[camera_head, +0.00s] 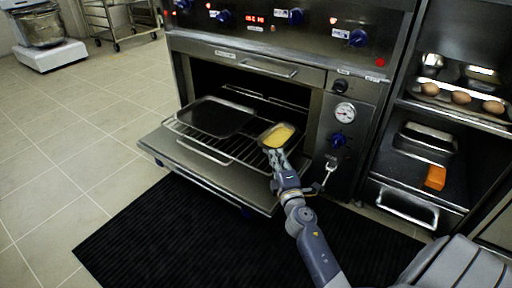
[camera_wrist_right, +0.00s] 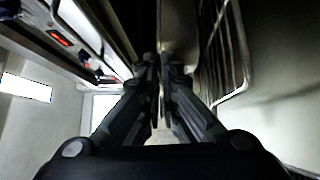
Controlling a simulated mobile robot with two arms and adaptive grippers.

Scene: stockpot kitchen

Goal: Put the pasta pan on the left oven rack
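The pasta pan (camera_head: 262,137), a small metal pan with yellow contents, is at the right end of the pulled-out oven rack (camera_head: 216,154) in the head view. I cannot tell whether it touches the wires. My right gripper (camera_head: 277,158) is at the pan's near side, its fingers closed on the edge. In the right wrist view the fingers (camera_wrist_right: 163,75) are close together with a thin strip of the pan between them. The pan is mostly hidden there. My left gripper is not in view.
A dark tray (camera_head: 217,117) occupies the rack's left part. The oven door (camera_head: 176,155) is folded down below the rack. On the right, a shelf unit holds a tray with eggs (camera_head: 461,98), a metal pan (camera_head: 425,140) and an orange block (camera_head: 435,177). A black mat (camera_head: 150,231) covers the floor.

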